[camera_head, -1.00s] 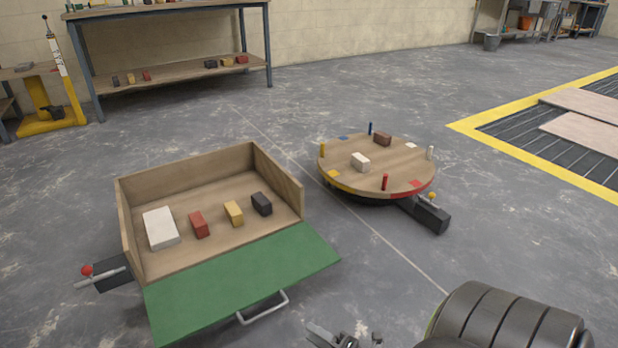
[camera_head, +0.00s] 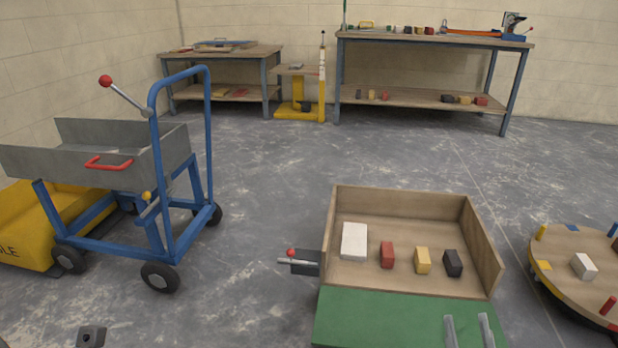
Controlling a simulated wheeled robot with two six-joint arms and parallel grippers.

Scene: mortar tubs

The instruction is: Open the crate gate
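The wooden crate (camera_head: 398,200) stands on the floor, right of centre. Its green gate (camera_head: 380,320) is folded down outward from the front edge; its outer edge and handle are below the frame. A lever with a red knob (camera_head: 291,253) on a dark box (camera_head: 306,262) sits at the crate's left side. My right gripper (camera_head: 468,330) shows as two separated grey fingers in front of the gate's right part, open with nothing between them; contact cannot be told. A dark grey piece (camera_head: 91,337) at the lower left may be my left gripper; its fingers are not clear.
White, red, yellow and black blocks (camera_head: 387,255) lie in the crate. A blue-framed cart (camera_head: 181,150) stands left, beside a yellow box (camera_head: 20,240). A round wooden turntable (camera_head: 575,268) is at right. Floor between cart and crate is clear. Benches (camera_head: 430,95) stand behind.

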